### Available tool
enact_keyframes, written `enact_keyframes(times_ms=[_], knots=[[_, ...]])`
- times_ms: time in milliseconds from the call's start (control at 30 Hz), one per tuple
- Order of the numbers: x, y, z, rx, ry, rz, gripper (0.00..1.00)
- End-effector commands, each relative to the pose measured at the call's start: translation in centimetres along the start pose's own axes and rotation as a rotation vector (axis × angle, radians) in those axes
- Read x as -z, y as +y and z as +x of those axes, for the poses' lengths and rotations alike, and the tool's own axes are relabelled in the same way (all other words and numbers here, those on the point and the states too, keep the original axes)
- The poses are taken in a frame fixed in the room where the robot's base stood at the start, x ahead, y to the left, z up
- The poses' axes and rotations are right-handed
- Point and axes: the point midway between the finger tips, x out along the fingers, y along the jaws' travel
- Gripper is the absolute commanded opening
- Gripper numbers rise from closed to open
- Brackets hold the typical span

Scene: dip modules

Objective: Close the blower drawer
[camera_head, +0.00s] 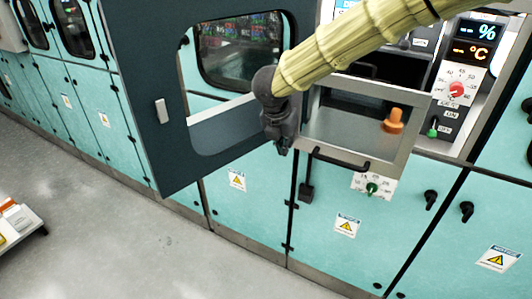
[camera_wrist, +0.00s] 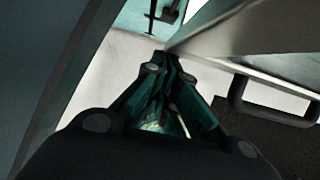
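The blower drawer (camera_head: 408,150) appears as a grey metal-framed front with a glass pane, standing out from the teal cabinet in the head view. A dark bar handle (camera_head: 342,161) runs along its lower edge; a dark handle (camera_wrist: 272,105) also shows at the right of the wrist view. My gripper (camera_head: 283,149) is at the left side of the drawer front, pointing down, beside the handle's left end. Its fingers (camera_wrist: 168,62) come together at the tips with nothing seen between them. Whether it touches the drawer cannot be told.
A dark door (camera_head: 139,92) with a window opening stands open left of my gripper. A control panel (camera_head: 456,90) with a red knob and displays is at right. An orange knob (camera_head: 394,121) shows at the drawer. The grey floor (camera_head: 150,235) in front is clear.

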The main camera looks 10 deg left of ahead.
Motion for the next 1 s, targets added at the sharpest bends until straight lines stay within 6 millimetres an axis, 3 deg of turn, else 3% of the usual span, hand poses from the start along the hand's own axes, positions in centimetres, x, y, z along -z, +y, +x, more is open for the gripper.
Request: enact_keyframes(times_ms=[100, 400, 700, 1000], knots=[[-2.4, -0.7, 0.9, 0.004, 0.001, 0.013, 0.0], [-6.2, -1.0, 2.4, 0.005, 0.001, 0.014, 0.0], [-7.7, -0.9, 3.0, 0.005, 0.0, 0.011, 0.0], [-7.8, -0.9, 3.1, 0.004, 0.0, 0.011, 0.0]])
